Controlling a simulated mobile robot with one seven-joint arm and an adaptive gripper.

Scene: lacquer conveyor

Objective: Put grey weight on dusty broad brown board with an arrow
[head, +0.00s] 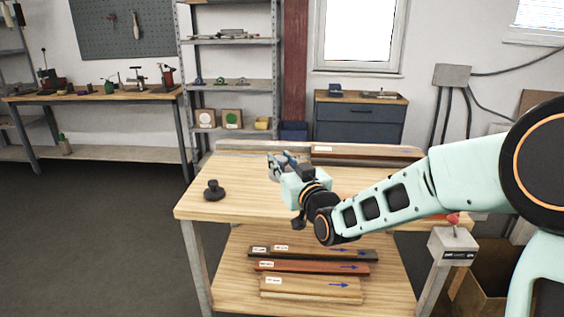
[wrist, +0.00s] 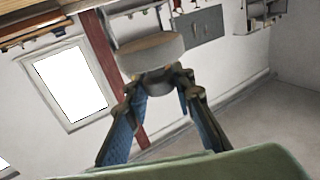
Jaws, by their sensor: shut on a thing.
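My gripper (head: 283,160) is raised over the middle of the wooden table. It is shut on a round grey weight (wrist: 150,52), which also shows partly in the head view (head: 276,172). In the wrist view the fingers (wrist: 160,82) close around the knob of the weight. On the lower shelf lie a dark board (head: 312,255), a red-brown board (head: 311,268) and a pale board (head: 309,285), with blue arrows. Dust cannot be made out.
A black weight (head: 214,190) stands on the table (head: 236,176) at the left. The tabletop between it and my gripper is clear. A grey box with a red button (head: 453,240) stands at the right. A cardboard box (head: 485,285) is beyond it.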

